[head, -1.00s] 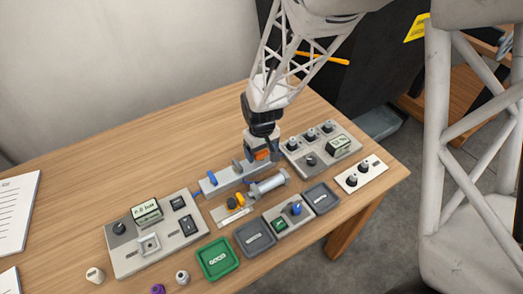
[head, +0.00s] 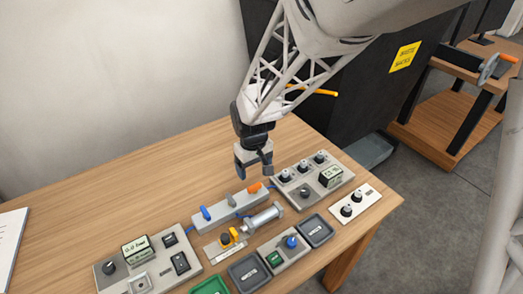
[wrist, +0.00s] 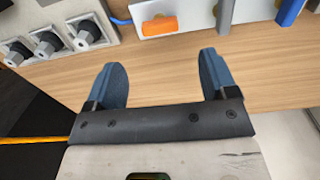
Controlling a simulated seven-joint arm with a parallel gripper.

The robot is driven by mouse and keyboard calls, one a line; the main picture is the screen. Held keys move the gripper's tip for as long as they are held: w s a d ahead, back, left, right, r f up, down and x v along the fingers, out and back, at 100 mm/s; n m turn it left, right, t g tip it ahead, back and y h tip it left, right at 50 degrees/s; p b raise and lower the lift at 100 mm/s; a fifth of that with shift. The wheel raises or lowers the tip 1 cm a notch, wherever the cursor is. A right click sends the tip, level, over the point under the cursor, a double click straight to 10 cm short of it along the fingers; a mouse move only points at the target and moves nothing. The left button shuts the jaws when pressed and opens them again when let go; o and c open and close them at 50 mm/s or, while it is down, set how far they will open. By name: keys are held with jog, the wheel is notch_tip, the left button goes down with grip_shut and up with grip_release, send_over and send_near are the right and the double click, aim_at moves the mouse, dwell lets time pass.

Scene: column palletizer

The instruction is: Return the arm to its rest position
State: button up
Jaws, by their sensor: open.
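My gripper (head: 253,168) hangs over the wooden table (head: 130,190), just behind the grey valve block (head: 228,208). In the wrist view my gripper (wrist: 165,85) is open, its two blue-grey fingers spread with only bare wood between them. The block carries a blue lever (head: 206,213) and an orange lever (head: 254,187); the orange one also shows in the wrist view (wrist: 159,26), beyond the fingers and apart from them.
Right of the block is a panel with knobs and a display (head: 313,180). In front are a metal cylinder (head: 264,219), grey trays (head: 317,230) and a green tray (head: 210,286). Another panel (head: 147,264) stands at front left. The table's back left is clear.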

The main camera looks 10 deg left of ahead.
dwell(0.4)
jog(key=shift+d+r, duration=0.4)
jog(key=shift+d, duration=0.1)
jog(key=s+d+r+m+t, duration=0.1)
jog(key=s+d+r+m, duration=0.1)
jog(key=s+d+r, duration=0.45)
jog(key=s+d+r+m, duration=0.15)
jog(key=d+r, duration=0.25)
jog(key=d, duration=0.6)
jog(key=s+d+r+m+t, duration=0.1)
jog(key=s+d+r+m, duration=0.3)
jog(key=d, duration=0.4)
jog(key=s+d+r+m, duration=0.1)
jog(key=s+d+r, duration=0.2)
jog(key=s+d, duration=0.3)
jog(key=s, duration=0.2)
jog(key=shift+s+d+r+t, duration=0.15)
jog(key=shift+s+d+t, duration=0.15)
jog(key=shift+s+d, duration=0.1)
